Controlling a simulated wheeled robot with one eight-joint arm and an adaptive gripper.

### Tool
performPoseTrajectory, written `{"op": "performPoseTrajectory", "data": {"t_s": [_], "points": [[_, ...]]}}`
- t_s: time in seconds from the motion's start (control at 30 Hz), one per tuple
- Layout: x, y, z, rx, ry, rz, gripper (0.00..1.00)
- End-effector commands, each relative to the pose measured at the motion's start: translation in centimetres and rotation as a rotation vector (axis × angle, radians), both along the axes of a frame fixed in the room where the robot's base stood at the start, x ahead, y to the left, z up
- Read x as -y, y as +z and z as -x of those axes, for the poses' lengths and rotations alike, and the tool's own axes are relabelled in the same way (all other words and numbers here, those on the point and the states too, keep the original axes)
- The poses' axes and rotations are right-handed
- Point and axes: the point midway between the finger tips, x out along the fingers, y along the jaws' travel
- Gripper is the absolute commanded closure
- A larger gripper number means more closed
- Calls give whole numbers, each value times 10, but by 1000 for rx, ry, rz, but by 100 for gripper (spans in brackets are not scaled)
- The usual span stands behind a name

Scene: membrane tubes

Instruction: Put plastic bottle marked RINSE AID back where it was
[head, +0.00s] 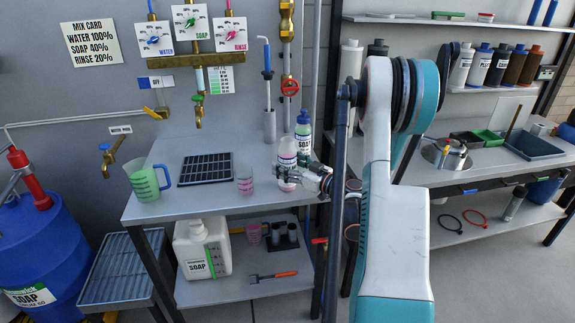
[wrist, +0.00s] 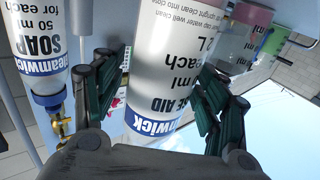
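The RINSE AID bottle (head: 287,152) is white with a pink band and looks upright at the right end of the left bench, beside the green-banded SOAP bottle (head: 303,128). My gripper (head: 300,178) reaches in from the right at its lower part. In the wrist view, which is upside down, the RINSE AID bottle (wrist: 158,90) fills the space between the fingers (wrist: 163,85), which look shut on its sides. The SOAP bottle (wrist: 42,45) stands close beside the left finger.
A vertical pipe with a red valve (head: 290,87) stands behind the bottles. The front bench middle is clear.

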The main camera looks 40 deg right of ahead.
Motion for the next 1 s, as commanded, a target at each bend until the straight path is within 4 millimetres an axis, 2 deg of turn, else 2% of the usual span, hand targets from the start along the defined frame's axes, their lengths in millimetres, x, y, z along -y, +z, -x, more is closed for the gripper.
{"op": "performPoseTrajectory", "data": {"t_s": [0.37,0.47,0.8,1.0], "points": [[0,4,0,0,0,0,31],[3,4,12,0,-2,0,31],[11,0,81,0,-4,0,31],[14,1,109,0,-3,0,31]]}}
